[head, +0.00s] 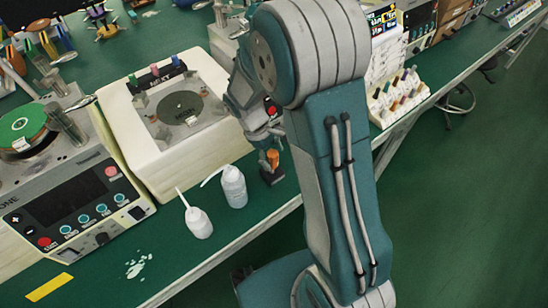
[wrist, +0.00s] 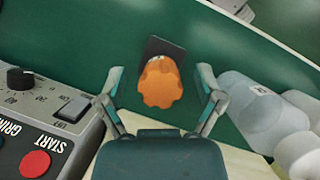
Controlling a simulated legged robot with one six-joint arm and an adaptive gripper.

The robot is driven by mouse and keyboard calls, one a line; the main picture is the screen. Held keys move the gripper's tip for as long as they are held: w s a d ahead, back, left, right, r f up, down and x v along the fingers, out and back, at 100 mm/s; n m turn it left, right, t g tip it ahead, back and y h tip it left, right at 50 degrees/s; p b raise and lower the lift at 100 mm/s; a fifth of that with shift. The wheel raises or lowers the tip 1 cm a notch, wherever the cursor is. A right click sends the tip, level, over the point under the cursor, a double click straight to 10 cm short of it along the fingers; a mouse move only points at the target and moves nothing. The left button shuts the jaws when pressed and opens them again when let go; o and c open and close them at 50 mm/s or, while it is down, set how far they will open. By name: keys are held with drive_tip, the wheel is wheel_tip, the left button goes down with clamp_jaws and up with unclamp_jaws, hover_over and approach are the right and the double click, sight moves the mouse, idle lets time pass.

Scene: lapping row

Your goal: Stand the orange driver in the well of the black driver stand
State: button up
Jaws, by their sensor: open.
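The orange driver (head: 273,159) shows its handle just above the black driver stand (head: 270,178) on the green bench, near the front edge. In the wrist view I look down on the driver's lobed orange handle (wrist: 160,84), with part of the black stand (wrist: 165,46) showing behind it. The driver looks upright over the stand; its shaft and the well are hidden. My gripper (wrist: 160,73) is open, with one finger on each side of the handle and a gap at both sides. In the head view my gripper (head: 266,133) is just above the driver, partly hidden by my arm.
Two white squeeze bottles (head: 234,187) (head: 198,222) stand left of the stand. A white lapping machine (head: 165,150) is behind them, and a control panel (head: 78,205) is farther left. A rack of coloured pieces (head: 398,97) is to the right. The bench's front edge is close.

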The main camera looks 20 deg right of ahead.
drive_tip(key=v, duration=1.1)
drive_tip(key=shift+a, duration=0.1)
drive_tip(key=s+d+r+m+t+y, duration=0.3)
drive_tip(key=s+r+m+t, duration=0.5)
drive_tip(key=s+r, duration=0.5)
drive_tip(key=shift+s+r+m+t, duration=0.3)
drive_tip(key=shift+s+t, duration=0.3)
drive_tip(key=shift+s, duration=1.7)
